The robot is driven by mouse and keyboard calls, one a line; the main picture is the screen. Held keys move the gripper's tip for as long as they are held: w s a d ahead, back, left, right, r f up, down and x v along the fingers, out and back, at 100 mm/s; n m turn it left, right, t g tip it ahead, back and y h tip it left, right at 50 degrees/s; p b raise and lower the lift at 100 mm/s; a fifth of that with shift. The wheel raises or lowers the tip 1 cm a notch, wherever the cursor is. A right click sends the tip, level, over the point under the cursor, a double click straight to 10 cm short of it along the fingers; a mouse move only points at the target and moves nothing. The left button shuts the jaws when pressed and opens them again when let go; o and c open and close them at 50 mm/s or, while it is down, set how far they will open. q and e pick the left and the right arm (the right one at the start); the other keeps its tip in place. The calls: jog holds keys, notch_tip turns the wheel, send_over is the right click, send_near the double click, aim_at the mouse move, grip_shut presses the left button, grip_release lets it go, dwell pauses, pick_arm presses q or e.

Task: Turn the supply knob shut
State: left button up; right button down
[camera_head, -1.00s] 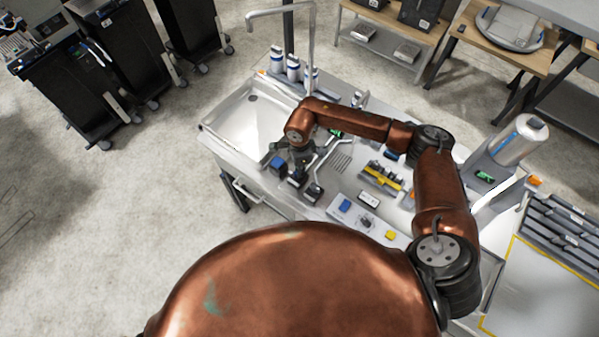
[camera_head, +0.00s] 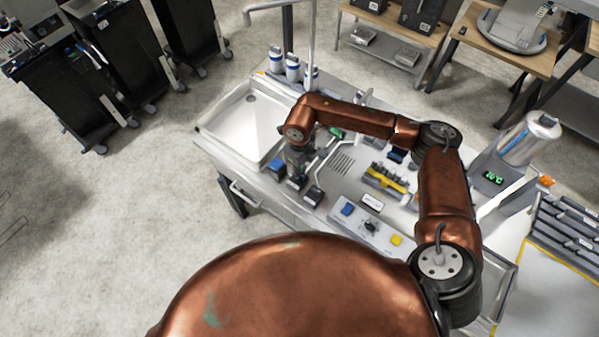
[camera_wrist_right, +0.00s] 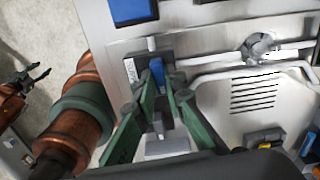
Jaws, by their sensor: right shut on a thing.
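My right gripper (camera_head: 298,165) reaches down over a row of small boxes on the near left of the bench. In the right wrist view its green fingers (camera_wrist_right: 158,92) close in on a small thing with a blue face (camera_wrist_right: 155,70), which I take to be the supply knob. The fingers hide most of it, so I cannot tell its turned angle. My left gripper (camera_wrist_right: 36,70) shows at the left edge of the wrist view, its dark fingers apart and empty, away from the bench.
A blue-topped box (camera_head: 277,167) and a dark-topped box (camera_head: 313,195) flank the gripper. The sink (camera_head: 240,125) lies behind left. A control panel (camera_head: 366,224) with blue and yellow buttons stands in front. Bottles (camera_head: 291,68) and a tall faucet (camera_head: 312,40) are behind.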

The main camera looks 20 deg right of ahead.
jog(key=shift+m, duration=0.6)
jog(key=c, duration=2)
grip_release()
jog(key=shift+r, duration=0.1)
notch_tip(320, 180, up, 12)
jog(key=shift+f, duration=0.1)
